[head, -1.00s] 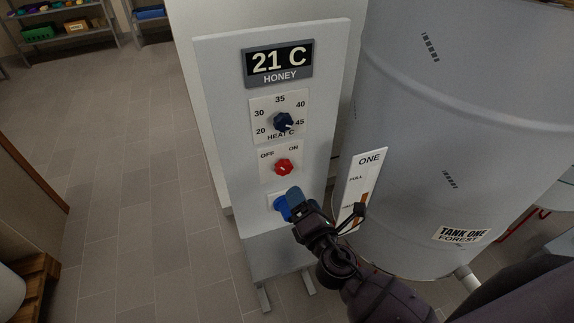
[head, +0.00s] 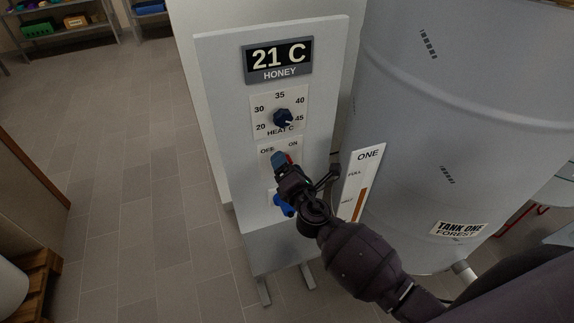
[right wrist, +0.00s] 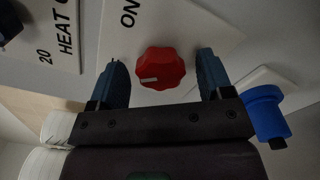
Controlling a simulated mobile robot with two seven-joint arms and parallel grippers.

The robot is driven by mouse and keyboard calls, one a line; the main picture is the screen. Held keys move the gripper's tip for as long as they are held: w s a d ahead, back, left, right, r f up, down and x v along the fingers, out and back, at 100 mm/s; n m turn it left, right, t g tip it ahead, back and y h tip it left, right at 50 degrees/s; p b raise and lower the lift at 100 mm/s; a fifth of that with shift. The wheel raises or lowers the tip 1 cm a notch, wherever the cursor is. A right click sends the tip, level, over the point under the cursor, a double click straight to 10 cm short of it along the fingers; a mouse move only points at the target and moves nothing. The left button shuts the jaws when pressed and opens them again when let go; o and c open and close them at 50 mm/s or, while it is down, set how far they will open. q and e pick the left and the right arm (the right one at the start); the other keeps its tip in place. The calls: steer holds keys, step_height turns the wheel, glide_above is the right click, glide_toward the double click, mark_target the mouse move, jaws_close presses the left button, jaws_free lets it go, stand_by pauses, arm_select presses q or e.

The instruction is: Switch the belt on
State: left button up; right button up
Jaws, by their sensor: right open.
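The red OFF/ON knob (right wrist: 161,68) sits on the grey control panel (head: 225,90), on a white plate marked OFF and ON. In the head view it is mostly hidden behind my right gripper (head: 285,160). In the right wrist view my right gripper (right wrist: 160,75) is open, with one blue fingertip on each side of the knob and gaps between them and it. A white mark shows on the knob's edge. My left gripper is in no view.
Above the red knob is a dark blue heat knob (head: 283,118), under a display (head: 278,60) reading 21 C HONEY. A blue knob (right wrist: 262,112) lies just beside the right gripper. Tank one (head: 440,110) with its level gauge (head: 367,165) stands close on the right.

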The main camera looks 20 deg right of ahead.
steer(key=shift+w, duration=0.1)
steer(key=c, duration=0.6)
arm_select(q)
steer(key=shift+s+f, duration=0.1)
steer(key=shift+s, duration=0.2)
arm_select(e)
steer(key=c, duration=0.3)
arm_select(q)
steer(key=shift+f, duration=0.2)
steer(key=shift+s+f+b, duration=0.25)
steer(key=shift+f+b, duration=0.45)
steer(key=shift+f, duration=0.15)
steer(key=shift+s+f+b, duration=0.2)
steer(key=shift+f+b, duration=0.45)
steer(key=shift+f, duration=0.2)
arm_select(e)
steer(key=shift+f+m, duration=0.15)
steer(key=shift+m, duration=3.4)
steer(key=shift+f+m, duration=0.1)
steer(key=shift+m, duration=3.45)
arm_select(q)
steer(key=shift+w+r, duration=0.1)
